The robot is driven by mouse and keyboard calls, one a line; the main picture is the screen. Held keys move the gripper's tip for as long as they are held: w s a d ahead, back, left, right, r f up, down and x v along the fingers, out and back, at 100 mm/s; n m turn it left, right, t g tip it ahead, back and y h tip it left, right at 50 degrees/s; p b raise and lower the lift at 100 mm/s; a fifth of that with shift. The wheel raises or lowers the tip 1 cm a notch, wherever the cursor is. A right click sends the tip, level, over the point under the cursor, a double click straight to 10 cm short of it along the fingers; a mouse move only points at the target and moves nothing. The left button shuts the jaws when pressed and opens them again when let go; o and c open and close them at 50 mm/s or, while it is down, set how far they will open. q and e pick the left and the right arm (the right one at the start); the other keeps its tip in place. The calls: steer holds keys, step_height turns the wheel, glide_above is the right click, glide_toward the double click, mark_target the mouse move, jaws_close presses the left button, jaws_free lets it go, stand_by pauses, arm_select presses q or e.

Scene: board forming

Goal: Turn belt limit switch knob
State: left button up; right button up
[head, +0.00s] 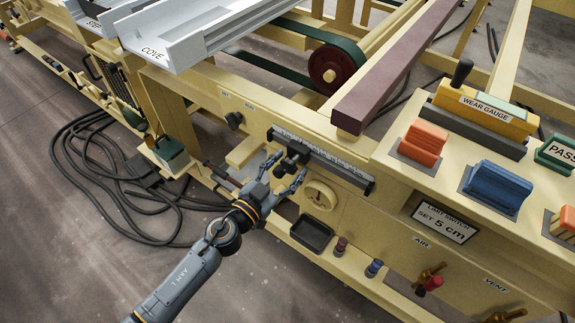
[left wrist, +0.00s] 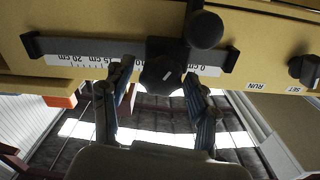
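The black star-shaped limit switch knob (left wrist: 160,76) sits on a dark slider block (left wrist: 168,47) on the cm scale rail (left wrist: 75,47). The block hides part of the scale near its 0 cm end, so I cannot read an exact value. My left gripper (left wrist: 158,92) is open, with one finger on each side of the knob; contact is not clear. In the head view the left gripper (head: 287,163) reaches the rail (head: 325,160) on the beige panel, and its fingers partly frame the knob (head: 290,165). A sign (head: 444,222) reads "LIMIT SWITCH SET 5 cm". My right gripper is not in view.
A round black ball knob (left wrist: 206,30) stands close beside the star knob. A SET/RUN knob (head: 234,120) is left of the rail. A beige dial (head: 319,195) and a black tray (head: 311,234) lie just below. Red and blue blocks (head: 497,187) are at right.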

arm_select(q)
steer(key=c, duration=0.7)
steer(key=shift+c, duration=0.7)
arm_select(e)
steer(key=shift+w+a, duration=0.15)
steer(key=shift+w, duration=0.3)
